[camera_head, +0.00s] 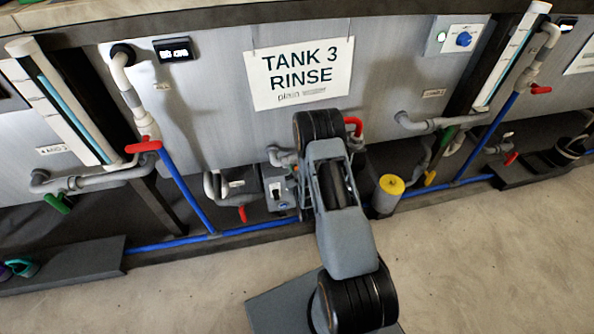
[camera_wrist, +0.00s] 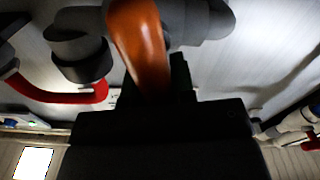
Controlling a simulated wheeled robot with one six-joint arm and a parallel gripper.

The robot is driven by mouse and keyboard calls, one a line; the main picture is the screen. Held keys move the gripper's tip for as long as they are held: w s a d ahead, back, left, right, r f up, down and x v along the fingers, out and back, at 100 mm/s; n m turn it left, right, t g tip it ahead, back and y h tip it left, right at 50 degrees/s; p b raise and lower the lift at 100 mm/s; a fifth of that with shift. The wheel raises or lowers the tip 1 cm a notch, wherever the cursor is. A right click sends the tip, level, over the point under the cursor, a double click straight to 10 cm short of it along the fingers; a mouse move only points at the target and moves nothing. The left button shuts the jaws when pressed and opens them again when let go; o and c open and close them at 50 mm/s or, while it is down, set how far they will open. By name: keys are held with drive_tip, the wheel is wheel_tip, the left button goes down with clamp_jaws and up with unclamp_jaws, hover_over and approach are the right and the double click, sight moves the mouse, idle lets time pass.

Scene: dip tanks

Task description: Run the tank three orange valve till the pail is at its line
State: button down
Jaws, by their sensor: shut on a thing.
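In the wrist view an orange valve handle (camera_wrist: 138,42) runs down from a grey pipe fitting into my gripper (camera_wrist: 157,88). My gripper is shut on the handle. In the head view, my own arm stands in front of tank three (camera_head: 385,65) and hides the orange valve and my gripper. The tank carries a sign (camera_head: 300,75) reading "TANK 3 RINSE". I cannot make out the pail or its line in either view; the arm may hide it.
A red curved handle (camera_wrist: 65,95) sits close left of my gripper in the wrist view. In the head view, a yellow-topped grey cylinder (camera_head: 388,195) stands right of my arm, and a grey switch box (camera_head: 281,192) sits left. Blue pipe (camera_head: 260,227) runs low along the tanks. The front floor is open.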

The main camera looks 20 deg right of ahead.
drive_tip(key=shift+w+a+f+n+b, duration=0.1)
drive_tip(key=shift+a+f+n+b, duration=0.1)
drive_tip(key=shift+n+b, duration=0.7)
drive_tip(key=shift+a+f+n+b, duration=0.15)
drive_tip(key=shift+n+b, duration=0.35)
drive_tip(key=shift+n, duration=0.7)
drive_tip(key=shift+r, duration=0.15)
drive_tip(key=c, duration=1)
unclamp_jaws()
drive_tip(key=shift+o, duration=0.2)
drive_tip(key=shift+a, duration=0.1)
drive_tip(key=s+a, duration=0.2)
drive_tip(key=s, duration=1.1)
drive_tip(key=shift+s+a+p, duration=0.25)
drive_tip(key=shift+a+p, duration=0.05)
drive_tip(key=shift+a, duration=0.05)
